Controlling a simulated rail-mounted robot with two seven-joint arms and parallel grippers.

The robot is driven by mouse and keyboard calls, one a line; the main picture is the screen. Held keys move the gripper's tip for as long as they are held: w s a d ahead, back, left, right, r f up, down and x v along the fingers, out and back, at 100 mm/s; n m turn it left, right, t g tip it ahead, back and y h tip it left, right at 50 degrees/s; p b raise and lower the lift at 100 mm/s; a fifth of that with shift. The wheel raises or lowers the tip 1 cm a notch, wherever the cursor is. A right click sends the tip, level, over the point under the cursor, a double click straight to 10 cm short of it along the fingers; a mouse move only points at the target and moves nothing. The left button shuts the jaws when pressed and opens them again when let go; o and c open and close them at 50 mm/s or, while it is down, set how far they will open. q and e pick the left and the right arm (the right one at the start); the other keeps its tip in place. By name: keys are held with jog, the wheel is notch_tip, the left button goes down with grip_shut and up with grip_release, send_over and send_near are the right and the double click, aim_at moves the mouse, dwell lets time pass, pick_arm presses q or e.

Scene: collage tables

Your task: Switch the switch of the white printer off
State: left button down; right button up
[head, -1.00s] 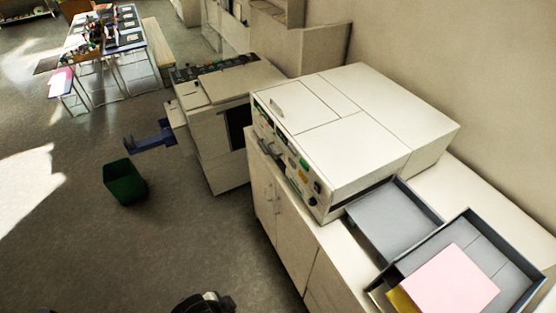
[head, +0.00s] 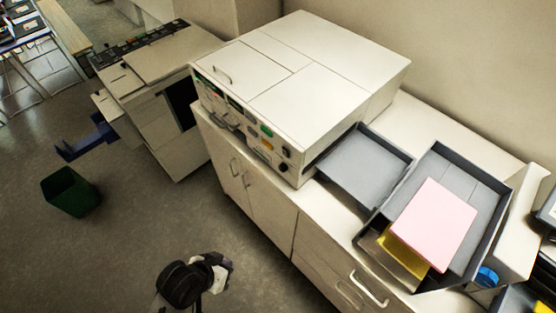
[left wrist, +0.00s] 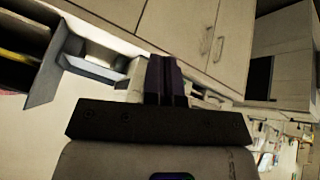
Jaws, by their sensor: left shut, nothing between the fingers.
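The white printer (head: 325,85) stands on a white cabinet in the upper middle of the head view. Its front panel (head: 245,128) faces left and down in the picture, with coloured buttons, a handle and a dark round knob (head: 284,166). I cannot tell which part is the switch or how it is set. My left gripper (head: 224,268) is low in the head view, in front of the cabinet and well apart from the printer. In the left wrist view its dark fingers (left wrist: 165,78) are shut and empty. My right gripper is not in view.
The cabinet (head: 262,205) has doors and drawers with handles. Right of the printer are a grey tray (head: 365,165) and a dark tray with pink paper (head: 435,222). A second copier (head: 150,90) stands left. A green bin (head: 70,192) is on the otherwise open floor.

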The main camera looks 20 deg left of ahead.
pick_arm(q)
jog(key=w+f+n+t+h+b, duration=0.1)
jog(key=w+n+t+h+b, duration=0.2)
jog(key=w, duration=0.4)
jog(key=w+f+n+t+h+b, duration=0.1)
jog(key=w+f+n+t+b, duration=0.1)
jog(key=w+b, duration=0.35)
jog(key=w+a+r+n+t+h+b, duration=0.1)
jog(key=w+a+r+n+t+b, duration=0.1)
jog(key=w+r+n+t+b, duration=0.1)
jog(key=w+a+r+n+t+b, duration=0.2)
jog(key=w+n+t+b, duration=0.1)
jog(key=w, duration=0.4)
jog(key=shift+w+a+r+n+t+h, duration=0.2)
jog(key=shift+r+n+t+h, duration=0.25)
jog(key=shift+n, duration=0.65)
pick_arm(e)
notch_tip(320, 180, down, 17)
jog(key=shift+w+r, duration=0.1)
pick_arm(q)
jog(key=p, duration=0.2)
send_near(284, 150)
jog(key=x, duration=0.7)
jog(key=shift+w+d+f, duration=0.1)
jog(key=shift+w, duration=0.2)
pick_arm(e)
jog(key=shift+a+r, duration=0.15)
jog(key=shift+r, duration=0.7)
